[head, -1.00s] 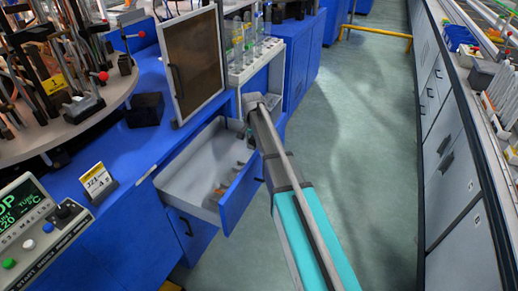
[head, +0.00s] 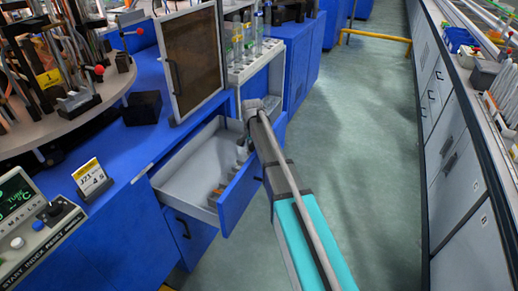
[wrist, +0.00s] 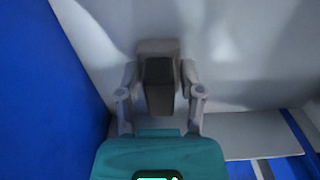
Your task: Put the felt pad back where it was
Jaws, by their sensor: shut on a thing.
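My gripper (wrist: 160,82) is shut on a dark, blocky piece (wrist: 160,92), which I take to be the felt pad. A paler grey-brown part shows just beyond the dark face; I cannot tell if it belongs to the same piece. In the head view my gripper (head: 242,150) is at the right end of the open drawer (head: 190,208), partly hidden by my arm, and the pad cannot be made out. In the wrist view pale grey drawer surfaces lie beyond the held piece. I cannot tell whether it touches them.
A framed brown panel (head: 192,60) stands above the drawer. A rack of bottles (head: 243,50) is behind. A control box (head: 35,225) is at left. The aisle floor (head: 370,170) at right is clear.

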